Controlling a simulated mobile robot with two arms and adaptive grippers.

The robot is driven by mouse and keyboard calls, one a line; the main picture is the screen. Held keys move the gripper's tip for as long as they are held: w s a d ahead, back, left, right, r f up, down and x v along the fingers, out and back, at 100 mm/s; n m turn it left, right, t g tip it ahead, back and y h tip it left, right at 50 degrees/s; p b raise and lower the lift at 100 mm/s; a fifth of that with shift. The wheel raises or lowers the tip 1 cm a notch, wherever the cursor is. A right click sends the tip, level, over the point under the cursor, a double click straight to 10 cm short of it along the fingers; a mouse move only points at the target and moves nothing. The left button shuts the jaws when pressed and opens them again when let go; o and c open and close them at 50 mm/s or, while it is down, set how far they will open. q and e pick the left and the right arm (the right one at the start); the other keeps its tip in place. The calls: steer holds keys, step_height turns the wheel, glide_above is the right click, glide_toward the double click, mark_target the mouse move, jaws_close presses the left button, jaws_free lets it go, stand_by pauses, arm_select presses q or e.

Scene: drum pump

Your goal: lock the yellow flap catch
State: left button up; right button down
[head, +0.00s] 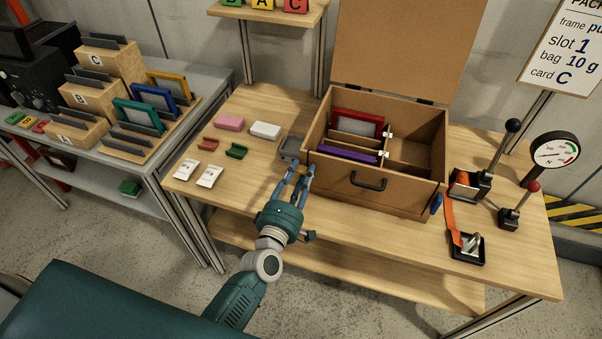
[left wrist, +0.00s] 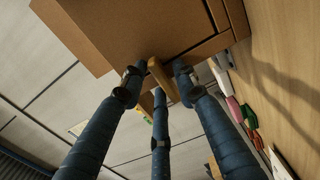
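The yellow flap catch (left wrist: 160,78) shows in the left wrist view as a small tan-yellow bar standing out at the edge of the brown case (left wrist: 130,35). In the head view I cannot make it out. My left gripper (head: 301,170) is at the left front corner of the case, which also shows in the head view (head: 330,176). In the left wrist view its blue fingers (left wrist: 157,72) are spread, with the catch between the tips. The right fingertip is very near the catch; I cannot tell if they touch. My right gripper is not in view.
The case lid (head: 390,50) stands open; a red frame (head: 357,122) and a purple piece (head: 347,155) are inside. A blue catch (head: 437,204) is on the right side. A grey box (head: 292,148) is close behind my gripper. Levers and a gauge (head: 555,150) stand at right.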

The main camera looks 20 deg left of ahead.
arm_select(q)
steer(key=s, duration=1.2)
steer(key=shift+a, duration=0.2)
steer(key=s+f+m+g, duration=0.3)
steer(key=s+f+m, duration=0.1)
steer(key=f, duration=0.7)
steer(key=s+f+m+g+h, duration=0.1)
steer(key=s+f+m+g, duration=0.25)
steer(key=f, duration=0.65)
steer(key=s+f+m+g, duration=0.2)
steer(key=s+f+m, duration=0.25)
steer(key=f, duration=0.65)
steer(key=s+a+f+m+g, duration=0.2)
steer(key=s+f, duration=0.3)
steer(key=s, duration=0.4)
steer(key=s+a+f+m+g+y, duration=0.1)
steer(key=s+a+f+m+g, duration=0.1)
steer(key=s+f, duration=0.4)
steer(key=s+a+f+m+g, duration=0.2)
steer(key=s+f+m+g, duration=0.2)
steer(key=s, duration=0.8)
steer(key=shift+a+f+y, duration=0.3)
steer(key=shift+f, duration=0.45)
steer(key=shift+d+g, duration=0.1)
steer(key=shift+g, duration=0.15)
